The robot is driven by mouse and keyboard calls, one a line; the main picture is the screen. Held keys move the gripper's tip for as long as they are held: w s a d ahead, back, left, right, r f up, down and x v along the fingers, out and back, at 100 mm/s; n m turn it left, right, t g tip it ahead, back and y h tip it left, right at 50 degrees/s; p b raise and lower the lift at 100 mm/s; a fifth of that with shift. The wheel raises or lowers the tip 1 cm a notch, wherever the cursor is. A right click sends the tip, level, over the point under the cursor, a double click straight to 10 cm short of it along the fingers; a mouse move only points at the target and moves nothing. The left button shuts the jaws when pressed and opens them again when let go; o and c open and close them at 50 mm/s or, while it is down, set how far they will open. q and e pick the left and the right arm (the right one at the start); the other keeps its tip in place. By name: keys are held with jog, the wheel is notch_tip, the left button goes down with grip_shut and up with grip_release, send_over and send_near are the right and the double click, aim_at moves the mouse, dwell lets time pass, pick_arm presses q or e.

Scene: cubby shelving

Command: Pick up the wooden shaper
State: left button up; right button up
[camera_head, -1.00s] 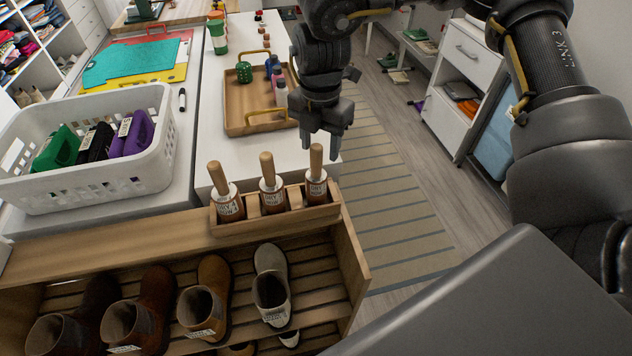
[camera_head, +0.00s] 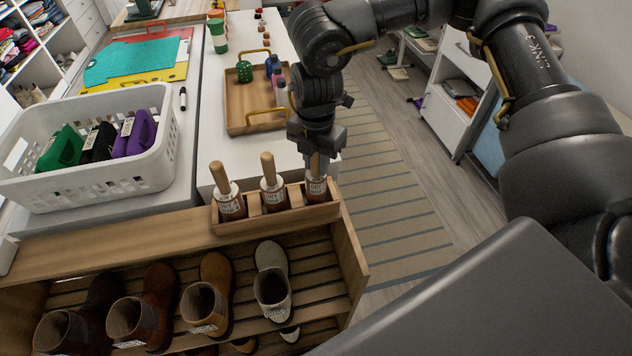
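A small wooden caddy (camera_head: 277,222) stands on the wooden ledge above the boots. It holds three labelled items with upright wooden handles: a left one (camera_head: 230,203), a middle one (camera_head: 272,194) and a right one (camera_head: 316,190). Which of them the task calls the wooden shaper cannot be told. My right gripper (camera_head: 317,165) points down over the right item, its fingers at that item's handle and covering most of it. Whether the fingers are closed on the handle cannot be told. The right item still sits in the caddy. My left gripper is not in view.
A white basket (camera_head: 95,178) with folded cloths stands left of the caddy. A wooden tray (camera_head: 238,120) with bottles lies behind it. Boots, including a grey one (camera_head: 272,285), stand on the slatted rack in front. Striped floor matting (camera_head: 395,200) lies to the right.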

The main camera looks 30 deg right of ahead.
grip_shut()
jog(key=shift+r, duration=0.1)
